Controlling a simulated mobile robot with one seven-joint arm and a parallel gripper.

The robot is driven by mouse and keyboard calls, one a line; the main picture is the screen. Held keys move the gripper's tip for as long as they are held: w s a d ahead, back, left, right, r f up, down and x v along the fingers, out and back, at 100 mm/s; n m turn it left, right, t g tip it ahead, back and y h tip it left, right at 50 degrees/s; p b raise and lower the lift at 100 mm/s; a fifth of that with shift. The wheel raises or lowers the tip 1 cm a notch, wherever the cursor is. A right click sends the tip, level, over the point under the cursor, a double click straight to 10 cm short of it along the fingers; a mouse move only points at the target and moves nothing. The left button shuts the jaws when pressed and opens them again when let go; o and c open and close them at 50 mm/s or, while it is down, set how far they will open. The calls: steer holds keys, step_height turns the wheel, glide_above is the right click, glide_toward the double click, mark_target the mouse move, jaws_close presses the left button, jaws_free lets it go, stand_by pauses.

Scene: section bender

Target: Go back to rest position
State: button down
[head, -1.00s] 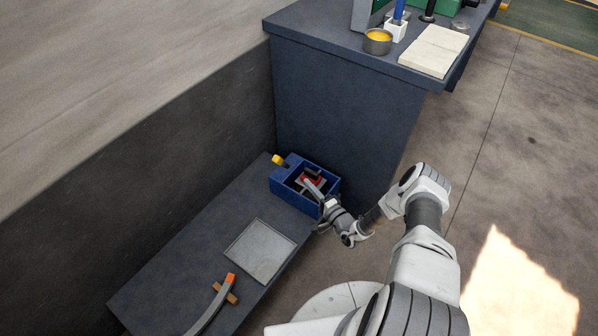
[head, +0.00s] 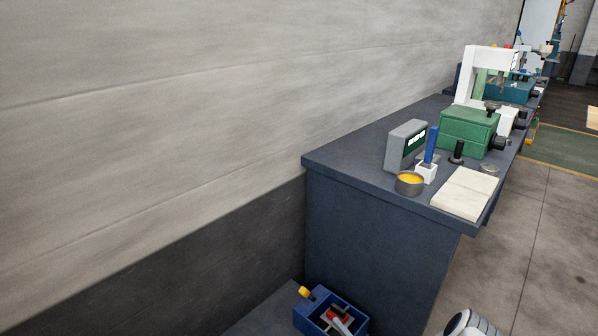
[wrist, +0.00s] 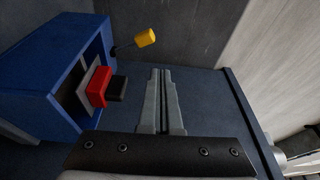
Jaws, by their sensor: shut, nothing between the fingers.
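My gripper (wrist: 161,75) shows in the wrist view with its two grey fingers together and nothing between them. It is over the dark low bench top (wrist: 206,92), to the right of a blue box (wrist: 62,75). In the head view the gripper is not clearly seen; part of my white arm (head: 470,322) shows at the bottom edge. The blue box also shows in the head view (head: 309,318), at the bottom, with a red and a dark thing inside it. A yellow-tipped handle (wrist: 145,37) sticks out beside the box.
A tall dark workbench (head: 375,240) stands at the right of the head view. On it are a tin with yellow contents (head: 409,185), a blue-handled tool in a white holder, a grey display unit (head: 404,146), a pale board (head: 466,193) and a green machine (head: 469,130). A wall fills the left.

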steer(key=w+a+r+n+g+y, duration=0.1)
steer(key=a+r+n+g+y, duration=0.25)
steer(key=r, duration=0.55)
steer(key=w+a+r+n+g+y, duration=0.1)
steer(key=a+r+n+g+y, duration=0.2)
steer(key=r, duration=0.6)
steer(key=s+a+r+n+g+h, duration=0.1)
steer(key=s+a+r+n+g, duration=0.2)
steer(key=r, duration=0.4)
steer(key=s+r+n+g+h, duration=0.1)
steer(key=s+r+n+g, duration=0.1)
steer(key=s+r+g, duration=0.3)
steer(key=s+d+r+t+h, duration=0.1)
steer(key=s+d+r+h, duration=0.2)
steer(key=s+r+h, duration=0.35)
steer(key=s+d+r+t+h, duration=0.2)
steer(key=s+d+r+h, duration=0.1)
steer(key=s+r, duration=0.6)
steer(key=s+d+r+t+h, duration=0.1)
steer(key=s+d+r+h, duration=0.25)
steer(key=s+r, duration=0.45)
step_height(320, 180, up, 15)
steer(key=p, duration=1.7)
steer(key=shift+s+a+r, duration=0.2)
steer(key=shift+s+a, duration=0.2)
steer(key=shift+s, duration=0.05)
steer(key=shift+d, duration=0.1)
